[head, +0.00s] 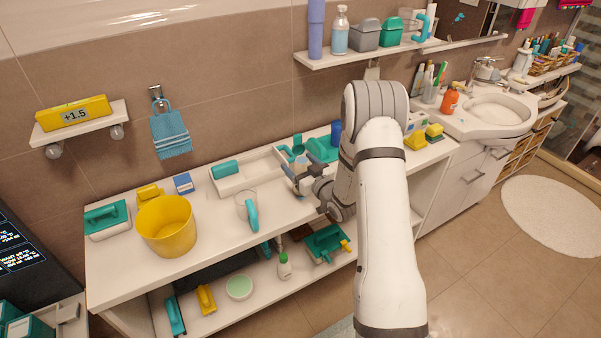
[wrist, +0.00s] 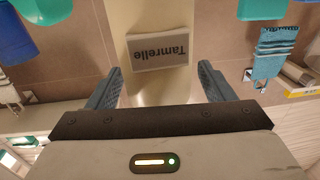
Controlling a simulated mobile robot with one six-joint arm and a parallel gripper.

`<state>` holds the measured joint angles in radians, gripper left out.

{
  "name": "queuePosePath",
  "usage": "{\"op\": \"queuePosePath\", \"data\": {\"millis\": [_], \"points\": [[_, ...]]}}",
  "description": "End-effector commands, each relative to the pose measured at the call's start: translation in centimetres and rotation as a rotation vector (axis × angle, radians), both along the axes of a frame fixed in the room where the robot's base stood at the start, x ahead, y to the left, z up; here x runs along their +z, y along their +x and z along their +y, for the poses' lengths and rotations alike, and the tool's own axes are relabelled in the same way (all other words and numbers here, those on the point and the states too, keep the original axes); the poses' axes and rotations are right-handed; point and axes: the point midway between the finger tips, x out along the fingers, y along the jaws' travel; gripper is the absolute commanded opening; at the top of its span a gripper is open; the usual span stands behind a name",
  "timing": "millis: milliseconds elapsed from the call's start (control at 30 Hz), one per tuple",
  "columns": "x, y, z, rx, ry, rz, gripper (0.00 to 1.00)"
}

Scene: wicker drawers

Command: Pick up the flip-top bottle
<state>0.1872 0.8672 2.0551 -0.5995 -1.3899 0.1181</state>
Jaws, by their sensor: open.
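In the wrist view, a cream bottle (wrist: 150,86) with a grey label reading "Tamrelle" appears upside down between the fingers of my gripper (wrist: 159,70). Gaps show between the bottle and both fingers, so it is not gripped. I take it for the flip-top bottle; its cap is not clearly visible. In the head view, my gripper (head: 304,179) is open, low over the white counter, and largely hides whatever stands between its fingers.
A clear measuring jug (head: 247,204) with a teal handle stands left of my gripper on the counter (head: 215,228). A yellow bucket (head: 166,226) is farther left. A white tray (head: 238,184) lies behind. A shelf (head: 350,58) with bottles and boxes hangs above.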

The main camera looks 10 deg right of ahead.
Motion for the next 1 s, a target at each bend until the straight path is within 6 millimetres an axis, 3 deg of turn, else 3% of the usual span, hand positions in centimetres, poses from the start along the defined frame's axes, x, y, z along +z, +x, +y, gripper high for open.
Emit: {"op": "queuePosePath", "data": {"millis": [333,1000], "points": [[-0.12,0.87,0.36,-0.001,0.001,0.001,0.74],[-0.11,0.85,0.27,-0.002,0.001,0.001,0.19]]}}
